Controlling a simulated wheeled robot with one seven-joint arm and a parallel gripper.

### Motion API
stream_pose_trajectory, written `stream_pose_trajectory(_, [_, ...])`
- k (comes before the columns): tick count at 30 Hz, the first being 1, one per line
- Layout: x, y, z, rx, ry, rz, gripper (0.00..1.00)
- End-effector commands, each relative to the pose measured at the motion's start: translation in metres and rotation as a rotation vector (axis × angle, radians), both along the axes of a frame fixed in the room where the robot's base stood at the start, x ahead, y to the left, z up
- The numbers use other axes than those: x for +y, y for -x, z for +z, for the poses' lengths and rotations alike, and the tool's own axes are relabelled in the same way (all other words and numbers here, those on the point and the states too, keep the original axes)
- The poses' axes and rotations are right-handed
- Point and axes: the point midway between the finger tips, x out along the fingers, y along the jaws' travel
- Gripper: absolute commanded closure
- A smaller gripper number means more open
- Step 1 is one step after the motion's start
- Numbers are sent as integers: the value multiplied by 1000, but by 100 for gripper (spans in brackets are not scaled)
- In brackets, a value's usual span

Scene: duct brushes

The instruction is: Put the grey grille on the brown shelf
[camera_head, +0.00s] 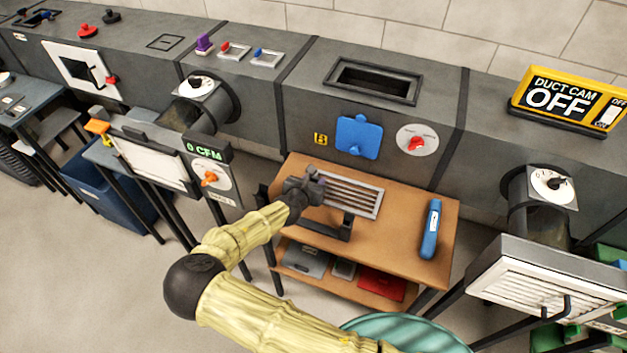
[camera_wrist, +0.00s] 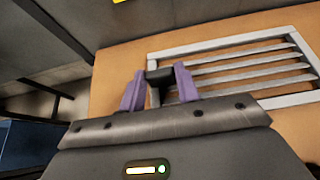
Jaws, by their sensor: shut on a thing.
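The grey grille (camera_head: 352,195), a light frame with several slats, is over the brown top (camera_head: 400,240) of a two-level wooden stand. My gripper (camera_head: 310,187) is at the grille's left end. In the wrist view the purple fingers of my gripper (camera_wrist: 160,88) are shut on a black tab at the near edge of the grille (camera_wrist: 225,62). I cannot tell whether the grille touches the top. The stand's lower brown shelf (camera_head: 350,292) is partly hidden by the top and my arm.
A blue handheld tool (camera_head: 430,228) lies at the right of the top. A grey item (camera_head: 305,260) and a red item (camera_head: 382,284) lie on the lower shelf. The duct (camera_head: 330,110) runs behind, with an open slot (camera_head: 373,82). A white filter unit (camera_head: 545,278) stands to the right.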

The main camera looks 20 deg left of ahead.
Motion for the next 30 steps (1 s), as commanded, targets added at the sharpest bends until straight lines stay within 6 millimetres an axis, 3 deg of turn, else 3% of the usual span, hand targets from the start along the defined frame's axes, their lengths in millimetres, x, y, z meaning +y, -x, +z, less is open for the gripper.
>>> stream_pose_trajectory(2, [0, 0, -2, 0, 1, 0, 93])
stream_pose_trajectory(3, [0, 0, -2, 0, 1, 0, 64])
stream_pose_trajectory(6, [0, 0, -1, 0, 0, 0, 46])
stream_pose_trajectory(19, [1, 6, 4, 0, 0, 1, 46])
stream_pose_trajectory(30, [6, 63, 35, 0, 1, 3, 46])
